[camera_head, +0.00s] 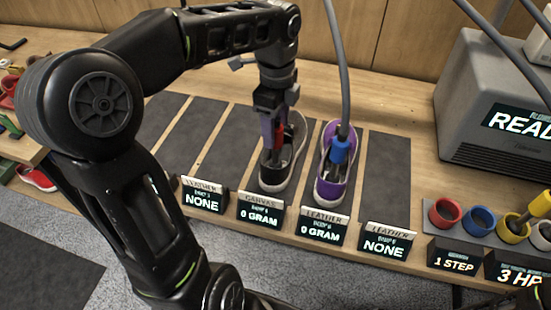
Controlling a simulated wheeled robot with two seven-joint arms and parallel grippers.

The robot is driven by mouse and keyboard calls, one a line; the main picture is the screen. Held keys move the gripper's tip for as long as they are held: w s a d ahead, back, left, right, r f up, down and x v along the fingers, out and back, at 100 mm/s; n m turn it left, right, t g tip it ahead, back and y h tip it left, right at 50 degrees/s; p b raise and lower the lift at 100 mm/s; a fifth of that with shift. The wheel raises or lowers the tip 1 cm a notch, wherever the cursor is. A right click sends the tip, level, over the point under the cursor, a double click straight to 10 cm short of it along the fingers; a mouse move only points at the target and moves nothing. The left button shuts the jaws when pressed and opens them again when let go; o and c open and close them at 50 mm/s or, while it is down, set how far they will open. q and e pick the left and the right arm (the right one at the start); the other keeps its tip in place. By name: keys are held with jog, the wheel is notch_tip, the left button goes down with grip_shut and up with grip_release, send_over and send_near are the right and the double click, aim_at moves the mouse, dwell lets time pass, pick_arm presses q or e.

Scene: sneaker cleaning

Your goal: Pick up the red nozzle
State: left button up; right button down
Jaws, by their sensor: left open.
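My left gripper (272,135) reaches down from above over the dark grey sneaker (291,165), with its fingers open at the shoe's opening. A small red part, seemingly the red nozzle (280,127), shows between and beside the fingers; most of it is hidden by the gripper. I cannot tell whether the fingers touch it. My right gripper is not in view.
A purple sneaker (322,188) to the right holds a blue nozzle (340,149) on a grey hose. Red (445,211), blue (478,219) and yellow holder rings stand at right; the red and blue look empty. A grey machine (470,90) stands behind them. Dark mats at left are clear.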

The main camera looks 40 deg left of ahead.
aim_at(276, 142)
pick_arm(q)
jog(key=shift+s+f+p, duration=0.1)
jog(key=shift+f+p, duration=0.3)
jog(key=shift+f, duration=2.2)
grip_shut()
